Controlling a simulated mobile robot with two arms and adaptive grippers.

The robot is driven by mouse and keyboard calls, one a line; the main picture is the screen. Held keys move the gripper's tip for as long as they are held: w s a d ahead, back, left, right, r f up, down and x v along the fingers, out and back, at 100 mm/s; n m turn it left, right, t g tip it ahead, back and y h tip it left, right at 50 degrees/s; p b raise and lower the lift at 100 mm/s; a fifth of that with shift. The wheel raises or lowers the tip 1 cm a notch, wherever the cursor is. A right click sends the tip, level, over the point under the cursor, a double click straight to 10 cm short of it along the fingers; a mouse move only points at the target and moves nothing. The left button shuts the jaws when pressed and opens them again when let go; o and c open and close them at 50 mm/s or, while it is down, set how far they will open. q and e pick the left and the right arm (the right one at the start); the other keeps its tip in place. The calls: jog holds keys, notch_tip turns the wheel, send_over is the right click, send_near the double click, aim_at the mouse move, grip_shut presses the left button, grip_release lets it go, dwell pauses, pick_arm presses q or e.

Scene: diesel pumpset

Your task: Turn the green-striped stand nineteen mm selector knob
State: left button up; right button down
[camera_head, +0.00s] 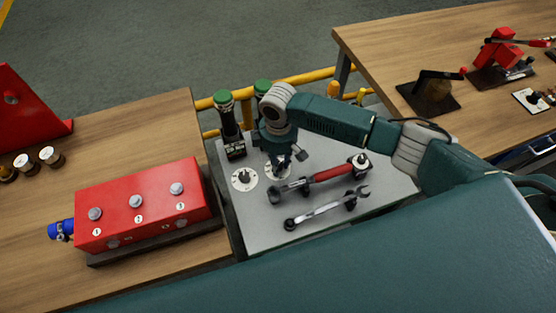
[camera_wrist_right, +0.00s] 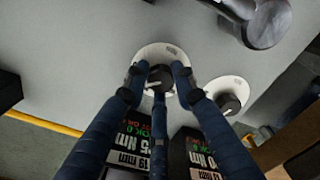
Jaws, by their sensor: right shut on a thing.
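Two selector knobs on white dials sit on the grey plate of the middle table. My right gripper (camera_head: 283,165) points down over the right dial (camera_head: 270,168). In the right wrist view its fingers (camera_wrist_right: 160,82) are shut around the dark selector knob (camera_wrist_right: 160,76) on its white dial (camera_wrist_right: 160,53). The other knob (camera_head: 244,177) is free to the left; it also shows in the wrist view (camera_wrist_right: 230,101). Two black stands with green tops, one left (camera_head: 228,118) and one right (camera_head: 262,86), stand behind the dials. I cannot make out a green stripe. My left gripper is not in view.
A red box (camera_head: 145,208) with several knobs is at left. Yellow rails (camera_head: 302,77) run behind. Another wooden table (camera_head: 390,50) is at the right.

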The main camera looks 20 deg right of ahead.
aim_at(280, 165)
jog(key=shift+s+d+f, duration=0.15)
jog(key=shift+s, duration=0.05)
dwell(0.4)
jog(key=c, duration=1.4)
grip_release()
jog(key=shift+c, duration=0.2)
jog(key=shift+r, duration=0.2)
jog(key=shift+w+r, duration=0.1)
jog(key=shift+r, duration=0.2)
notch_tip(280, 165, up, 11)
jog(key=shift+r, duration=0.15)
jog(key=shift+d, duration=0.1)
